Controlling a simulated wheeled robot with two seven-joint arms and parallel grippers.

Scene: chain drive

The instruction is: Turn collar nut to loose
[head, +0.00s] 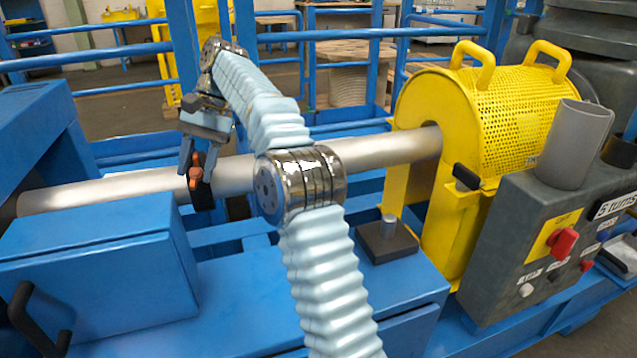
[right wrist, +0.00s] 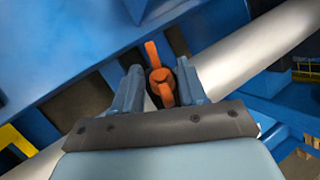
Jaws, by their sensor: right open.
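The collar nut (head: 195,173) is a small orange winged part on a dark collar (head: 202,195) around the long silver shaft (head: 110,190). In the right wrist view the orange nut (right wrist: 160,80) shows one wing pointing up and another close to the right finger. My right gripper (head: 192,158) is open, just above the nut in the head view. In the right wrist view its two fingers (right wrist: 160,92) stand on either side of the nut. I cannot tell whether a finger touches it. My left gripper is not in view.
A yellow perforated guard (head: 520,105) covers the shaft's right end. A grey control box (head: 560,235) with a red knob stands at the right. A blue housing (head: 95,275) with a black handle lies in front of the shaft at left. Blue rails run behind.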

